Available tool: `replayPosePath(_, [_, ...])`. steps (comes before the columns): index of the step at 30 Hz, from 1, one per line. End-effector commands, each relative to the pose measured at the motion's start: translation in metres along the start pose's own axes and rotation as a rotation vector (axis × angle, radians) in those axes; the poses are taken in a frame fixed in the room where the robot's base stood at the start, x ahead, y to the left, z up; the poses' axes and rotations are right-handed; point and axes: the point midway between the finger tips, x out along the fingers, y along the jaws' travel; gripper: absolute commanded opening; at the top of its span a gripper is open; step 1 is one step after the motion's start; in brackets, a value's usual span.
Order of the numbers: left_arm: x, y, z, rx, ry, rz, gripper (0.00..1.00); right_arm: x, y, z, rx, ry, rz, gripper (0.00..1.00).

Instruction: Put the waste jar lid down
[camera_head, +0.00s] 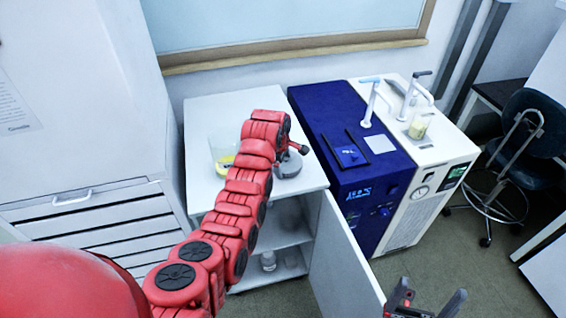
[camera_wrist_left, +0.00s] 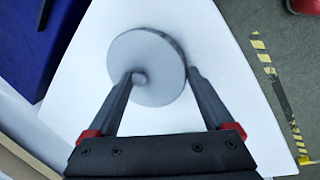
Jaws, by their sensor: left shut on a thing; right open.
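The waste jar lid is a grey disc with a small knob; it shows at the white cabinet's top in the head view (camera_head: 288,168) and between my fingers in the left wrist view (camera_wrist_left: 150,50). My left gripper (camera_head: 298,150) is shut on it, one fingertip by the knob and the other at the rim. I cannot tell whether the lid touches the surface. A clear jar with yellow contents (camera_head: 219,150) stands left of the lid, partly hidden by my left arm. My right gripper (camera_head: 425,305) is open and empty at the lower right.
The white cabinet top (camera_head: 225,107) has free room behind my arm. Its door (camera_head: 345,262) hangs open, with a small jar (camera_head: 268,260) on a shelf inside. A blue unit (camera_head: 320,110) and a white unit (camera_head: 440,150) stand at its right.

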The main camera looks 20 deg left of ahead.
Motion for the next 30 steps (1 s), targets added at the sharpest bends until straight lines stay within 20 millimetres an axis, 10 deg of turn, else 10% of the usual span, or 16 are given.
replayPosePath(12, [0.0100, -0.0030, 0.0005, 0.001, -0.001, 0.000, 0.33, -0.0068, -0.0004, 0.0011, 0.000, 0.000, 0.000, 1.00])
replayPosePath(13, [0.0102, -0.0032, 0.0006, 0.001, -0.001, -0.001, 0.89, -0.0067, -0.0003, 0.0011, 0.000, 0.000, 0.000, 1.00])
replayPosePath(15, [0.0104, -0.0035, 0.0006, 0.001, -0.001, -0.001, 1.00, -0.0068, -0.0003, 0.0012, 0.000, 0.000, 0.000, 1.00])
replayPosePath(30, [0.0082, -0.0046, 0.0008, 0.000, -0.002, -0.008, 1.00, -0.0039, -0.0002, 0.0007, 0.000, 0.000, 0.000, 1.00])
